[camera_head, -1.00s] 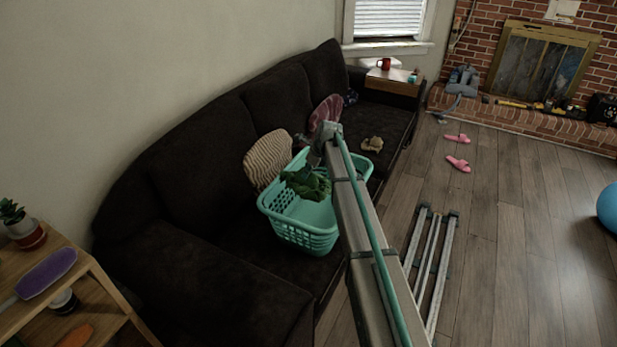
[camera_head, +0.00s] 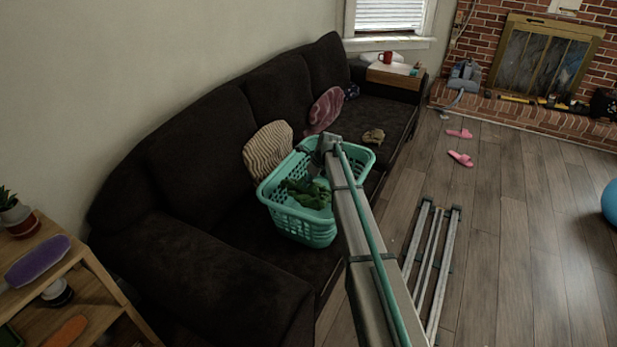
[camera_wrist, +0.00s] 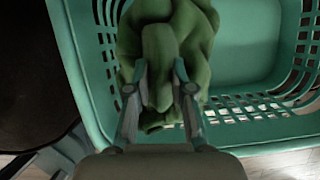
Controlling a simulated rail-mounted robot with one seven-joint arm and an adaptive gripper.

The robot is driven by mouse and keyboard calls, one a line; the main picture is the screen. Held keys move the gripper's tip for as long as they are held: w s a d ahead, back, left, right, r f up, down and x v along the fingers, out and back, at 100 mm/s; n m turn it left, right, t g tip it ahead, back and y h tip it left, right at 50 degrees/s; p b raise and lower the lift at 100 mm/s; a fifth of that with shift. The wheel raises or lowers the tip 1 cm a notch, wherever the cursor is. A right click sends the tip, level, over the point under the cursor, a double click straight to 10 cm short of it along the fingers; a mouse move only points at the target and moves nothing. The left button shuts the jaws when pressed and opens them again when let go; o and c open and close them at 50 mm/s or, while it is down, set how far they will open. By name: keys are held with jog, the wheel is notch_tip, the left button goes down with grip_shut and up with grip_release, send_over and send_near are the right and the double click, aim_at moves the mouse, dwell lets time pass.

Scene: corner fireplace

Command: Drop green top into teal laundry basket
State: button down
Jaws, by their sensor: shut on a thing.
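The teal laundry basket (camera_head: 305,228) stands on the dark sofa; its rim and slotted wall also show in the wrist view (camera_wrist: 262,140). The green top (camera_head: 308,192) is bunched up inside the basket's outline in the head view. In the wrist view the green top (camera_wrist: 170,45) fills the space between my fingers. My gripper (camera_wrist: 160,85) is shut on it and points down over the basket. In the head view my gripper (camera_head: 320,172) is partly hidden behind my arm. Whether the top touches the basket floor, I cannot tell.
The dark sofa (camera_head: 190,170) runs along the wall. A striped cushion (camera_head: 268,150) and a pink cushion (camera_head: 326,106) lean behind the basket. A small brownish item (camera_head: 373,136) lies on the seat to its right. Pink slippers (camera_head: 460,158) lie on the wooden floor.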

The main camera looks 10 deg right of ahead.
jog(key=shift+f, duration=0.5)
jog(key=c, duration=0.9)
grip_release()
jog(key=shift+c, duration=0.2)
